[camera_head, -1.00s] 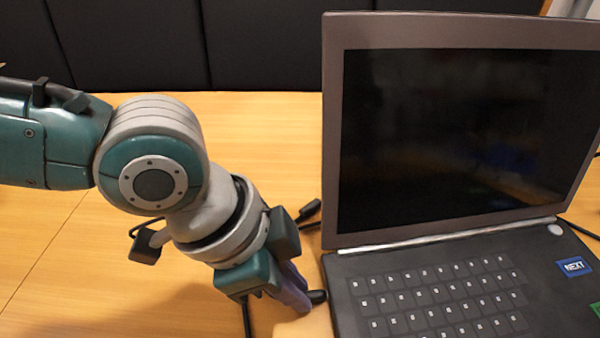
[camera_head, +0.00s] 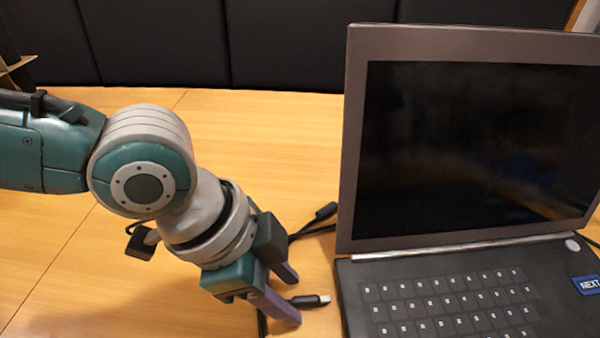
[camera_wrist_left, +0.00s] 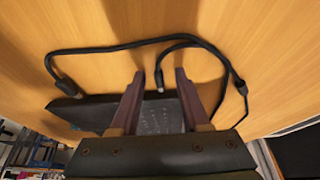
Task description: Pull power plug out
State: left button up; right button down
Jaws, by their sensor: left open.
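The black power plug (camera_head: 312,300) lies just left of the laptop (camera_head: 365,258) in the head view. Its light tip points right, with a strip of bare table between tip and laptop side, so it is out of the laptop. My left gripper (camera_head: 294,299) is open, pointing down, with its purple fingers on either side of the plug. In the left wrist view the plug (camera_wrist_left: 159,80) is between the spread fingertips (camera_wrist_left: 160,73), with gaps visible on both sides. The laptop (camera_wrist_left: 90,112) is partly hidden behind the fingers. My right gripper is out of view.
Another black connector (camera_head: 327,210) lies by the laptop's rear left corner. Its black cable (camera_wrist_left: 125,47) loops over the wooden table in the left wrist view. The table (camera_head: 60,240) is clear to the left. A dark panel (camera_head: 280,45) stands behind.

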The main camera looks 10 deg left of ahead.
pick_arm(q)
jog(key=p+v, duration=0.3)
jog(key=v, duration=0.7)
